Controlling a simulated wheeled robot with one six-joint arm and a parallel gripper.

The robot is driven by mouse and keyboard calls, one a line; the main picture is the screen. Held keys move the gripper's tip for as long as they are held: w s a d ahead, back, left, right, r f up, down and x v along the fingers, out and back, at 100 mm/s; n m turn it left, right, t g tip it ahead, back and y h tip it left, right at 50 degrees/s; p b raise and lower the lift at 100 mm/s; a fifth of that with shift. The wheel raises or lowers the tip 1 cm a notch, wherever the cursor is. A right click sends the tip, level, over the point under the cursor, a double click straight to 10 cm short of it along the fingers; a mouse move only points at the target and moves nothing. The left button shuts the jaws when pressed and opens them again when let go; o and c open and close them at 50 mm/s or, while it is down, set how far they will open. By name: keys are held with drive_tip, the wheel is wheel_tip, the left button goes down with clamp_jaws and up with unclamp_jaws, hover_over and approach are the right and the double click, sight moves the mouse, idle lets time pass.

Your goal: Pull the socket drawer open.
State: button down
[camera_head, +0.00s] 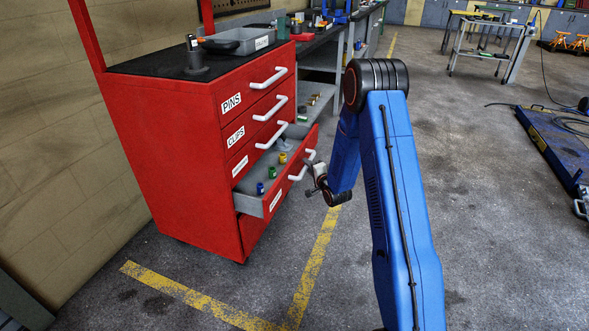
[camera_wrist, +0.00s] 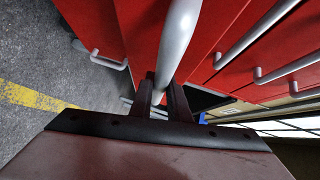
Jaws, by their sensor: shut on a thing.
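The socket drawer (camera_head: 248,203) is a low drawer of the red cabinet and stands pulled out. Blue, green and yellow pieces stand inside it, and its front label is too small to read. Its pale bar handle (camera_head: 295,177) is on the red front, and in the wrist view the handle (camera_wrist: 178,45) runs up from between the fingers. My gripper (camera_head: 311,168) is at the right part of this handle. In the wrist view my gripper (camera_wrist: 163,98) is shut on the handle, a dark finger on each side.
The red cabinet (camera_head: 165,140) has more white-handled drawers above, labelled PINS and CLIPS, and a red front below. A grey tray (camera_head: 240,40) lies on its top. Open concrete floor with yellow lines (camera_head: 318,255) lies in front. A blue lift (camera_head: 555,145) is at right.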

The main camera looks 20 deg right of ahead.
drive_tip(key=s+d, duration=1)
drive_tip(key=d, duration=0.4)
drive_tip(key=shift+s+d, duration=0.35)
drive_tip(key=shift+s, duration=0.05)
drive_tip(key=c, duration=1.7)
unclamp_jaws()
